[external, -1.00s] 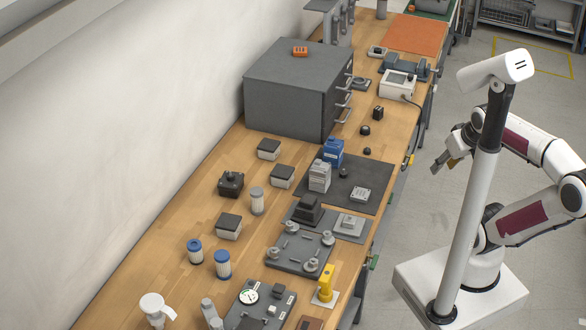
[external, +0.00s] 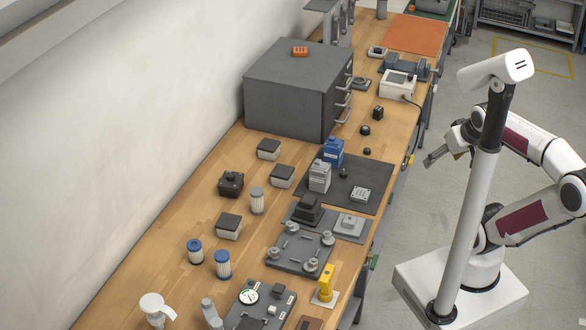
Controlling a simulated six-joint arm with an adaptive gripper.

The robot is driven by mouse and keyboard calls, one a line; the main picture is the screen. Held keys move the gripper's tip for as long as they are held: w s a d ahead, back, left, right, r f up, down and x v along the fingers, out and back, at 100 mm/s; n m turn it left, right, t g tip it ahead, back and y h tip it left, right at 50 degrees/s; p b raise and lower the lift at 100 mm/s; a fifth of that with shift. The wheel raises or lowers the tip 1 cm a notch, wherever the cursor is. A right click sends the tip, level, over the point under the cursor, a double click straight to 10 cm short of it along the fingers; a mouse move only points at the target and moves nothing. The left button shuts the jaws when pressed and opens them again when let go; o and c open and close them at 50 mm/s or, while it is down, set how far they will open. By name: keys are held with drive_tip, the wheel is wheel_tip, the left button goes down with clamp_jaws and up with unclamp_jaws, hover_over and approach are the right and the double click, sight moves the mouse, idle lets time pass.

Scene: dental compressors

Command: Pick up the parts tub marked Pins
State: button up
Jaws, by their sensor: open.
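No marking is readable at this size, so I cannot tell which is Pins. My gripper (external: 428,161) is open and empty, out past the bench's right edge, well to the right of all three tubs.
A grey drawer cabinet (external: 292,88) stands behind the tubs. Bare wood lies left of the tubs.

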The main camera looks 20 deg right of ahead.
drive_tip(key=w+d+r+t+h, duration=0.1)
drive_tip(key=w+r+t, duration=0.6)
drive_tip(key=w+r, duration=1.2)
drive_tip(key=w+a+r+n+t+y, duration=0.1)
drive_tip(key=w+a+r+t, duration=0.2)
drive_tip(key=w, duration=0.6)
drive_tip(key=n+g+y, duration=0.7)
drive_tip(key=n+y, duration=0.1)
drive_tip(key=y, duration=0.2)
hover_over(276, 145)
wheel_tip(276, 145, down, 35)
drive_tip(key=shift+r, duration=0.15)
drive_tip(key=shift+s+f, duration=0.1)
drive_tip(key=shift+f, duration=0.35)
drive_tip(key=shift+f, duration=1.7)
